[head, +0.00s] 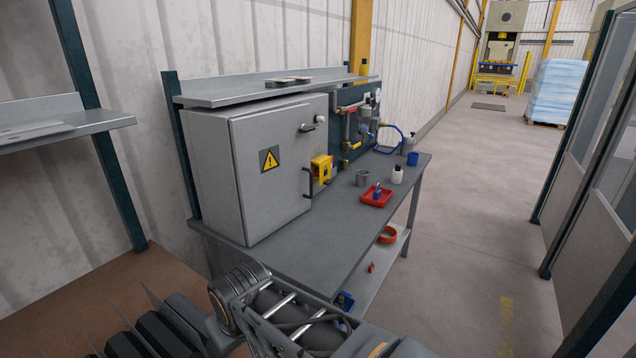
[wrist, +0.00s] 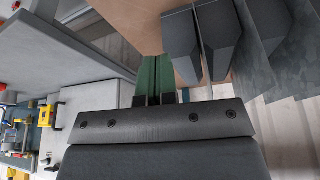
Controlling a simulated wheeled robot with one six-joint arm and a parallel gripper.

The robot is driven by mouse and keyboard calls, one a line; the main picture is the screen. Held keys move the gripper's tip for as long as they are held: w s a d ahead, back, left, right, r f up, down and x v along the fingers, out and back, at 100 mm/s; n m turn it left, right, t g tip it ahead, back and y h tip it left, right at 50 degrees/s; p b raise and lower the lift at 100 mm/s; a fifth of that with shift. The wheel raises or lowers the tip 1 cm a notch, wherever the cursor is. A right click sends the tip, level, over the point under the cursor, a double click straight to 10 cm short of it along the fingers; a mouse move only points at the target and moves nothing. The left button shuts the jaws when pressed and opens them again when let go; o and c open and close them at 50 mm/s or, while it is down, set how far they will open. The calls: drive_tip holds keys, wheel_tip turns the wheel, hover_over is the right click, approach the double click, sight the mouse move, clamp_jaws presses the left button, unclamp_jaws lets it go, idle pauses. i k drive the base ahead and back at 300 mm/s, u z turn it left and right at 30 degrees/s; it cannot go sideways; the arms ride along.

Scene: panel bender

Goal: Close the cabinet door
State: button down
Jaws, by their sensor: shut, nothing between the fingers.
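The grey cabinet (head: 212,165) stands on the left end of the workbench, under a shelf. Its door (head: 275,195) faces the front right and carries a yellow warning triangle (head: 269,159) and a dark handle (head: 307,182) near its right edge. The door looks nearly flush, but I cannot tell whether a gap is left. My gripper (wrist: 155,62) shows in the wrist view with its green fingers together and empty, apart from the cabinet. In the head view my arm lies low in front of the bench, and the gripper itself is out of sight.
A yellow-and-red switch (head: 323,168) sits by the door's right edge. The floor (head: 460,240) to the right is open.

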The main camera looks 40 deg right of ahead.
sight(272, 155)
drive_tip(key=k, duration=0.85)
drive_tip(key=z, duration=2.05)
drive_tip(key=i, duration=1.25)
drive_tip(key=u, duration=2.1)
drive_tip(key=i, duration=0.5)
drive_tip(key=u, duration=0.05)
